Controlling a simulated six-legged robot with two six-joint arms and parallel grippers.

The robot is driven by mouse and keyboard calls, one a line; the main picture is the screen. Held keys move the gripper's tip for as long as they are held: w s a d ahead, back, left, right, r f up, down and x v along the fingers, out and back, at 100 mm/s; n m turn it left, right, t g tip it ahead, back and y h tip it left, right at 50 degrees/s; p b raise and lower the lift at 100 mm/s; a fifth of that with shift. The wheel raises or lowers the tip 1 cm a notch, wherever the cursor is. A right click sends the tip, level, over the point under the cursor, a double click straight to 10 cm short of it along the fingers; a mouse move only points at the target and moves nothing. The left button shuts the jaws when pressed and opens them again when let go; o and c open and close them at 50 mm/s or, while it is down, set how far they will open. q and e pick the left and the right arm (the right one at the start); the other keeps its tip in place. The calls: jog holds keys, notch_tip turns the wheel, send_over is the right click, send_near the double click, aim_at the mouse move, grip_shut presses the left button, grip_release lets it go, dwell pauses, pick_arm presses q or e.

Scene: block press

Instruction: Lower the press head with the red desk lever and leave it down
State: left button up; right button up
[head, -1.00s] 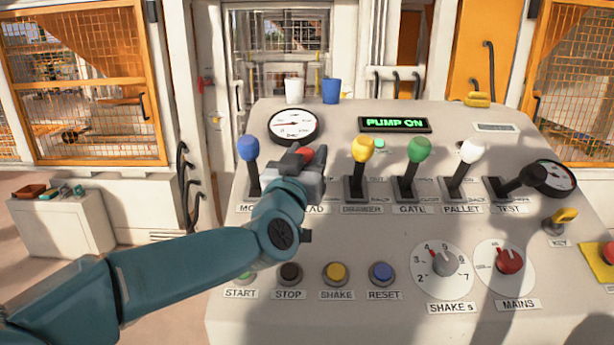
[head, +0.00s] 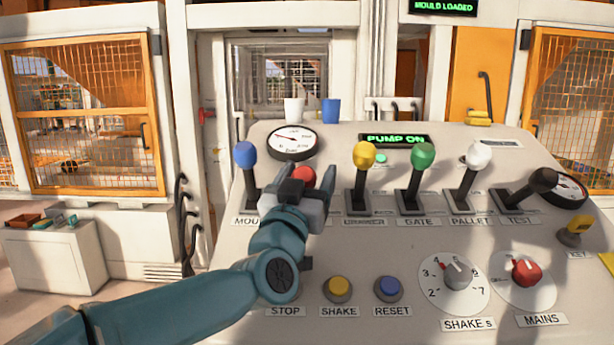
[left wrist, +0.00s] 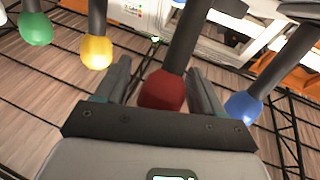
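The red lever's knob (head: 304,176) stands in the desk's lever row, between the blue lever (head: 246,155) and the yellow lever (head: 364,156). My left gripper (head: 300,173) is open, with one finger on each side of the red knob. In the left wrist view the red knob (left wrist: 163,91) sits between the spread fingers, with gaps visible on both sides. The gripper hides the red lever's shaft and most of its label in the head view. The press head cannot be made out. My right gripper is not in view.
The green lever (head: 422,157), white lever (head: 479,154) and black test lever (head: 541,181) stand to the right. A gauge (head: 292,142) and a "PUMP ON" display (head: 394,140) are behind. Buttons and dials are in front. An upper display (head: 443,7) reads "MOULD LOADED".

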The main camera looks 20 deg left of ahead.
pick_arm(q)
jog(key=shift+s+a+r, duration=0.1)
jog(key=shift+s+r, duration=0.1)
jog(key=shift+w+r, duration=0.1)
jog(key=shift+r, duration=0.35)
notch_tip(320, 180, up, 19)
jog(key=p, duration=0.9)
jog(key=shift+f, duration=0.1)
dwell(1.6)
